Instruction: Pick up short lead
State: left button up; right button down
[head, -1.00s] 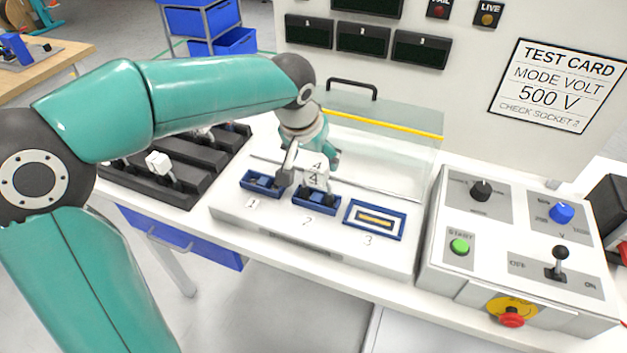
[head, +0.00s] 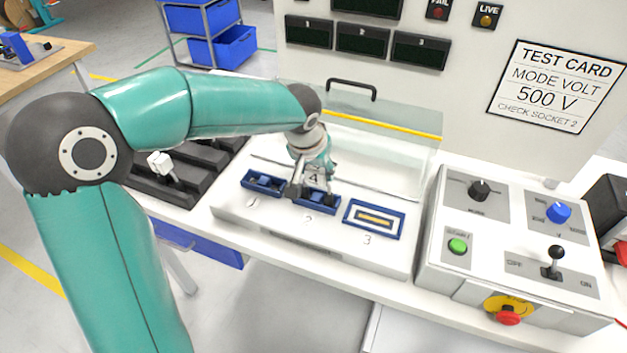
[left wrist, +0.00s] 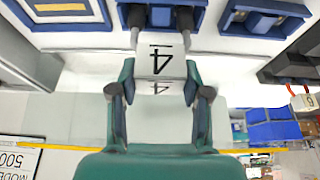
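The short lead, with a white block marked 4 (head: 314,178), sits at the blue socket 2 (head: 316,203). In the left wrist view its white block (left wrist: 161,62) has two grey stems running to dark plugs in the socket. My left gripper (head: 314,188) is down at this block and partly hides it. In the left wrist view its two green fingers (left wrist: 158,72) stand on either side of the block, very close to its sides. I cannot tell whether they press on it. My right gripper is not in view.
Blue socket 1 (head: 263,183) and blue socket 3 (head: 373,219) flank it. A clear cover with a yellow edge (head: 385,122) stands raised behind. A control box (head: 520,250) is at the right. A black rack (head: 170,185) with another white-tagged lead (head: 160,163) is at the left.

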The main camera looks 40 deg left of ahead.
pick_arm(q)
jog(key=c, duration=0.5)
jog(key=shift+r, duration=0.1)
notch_tip(320, 180, up, 20)
jog(key=shift+p, duration=0.7)
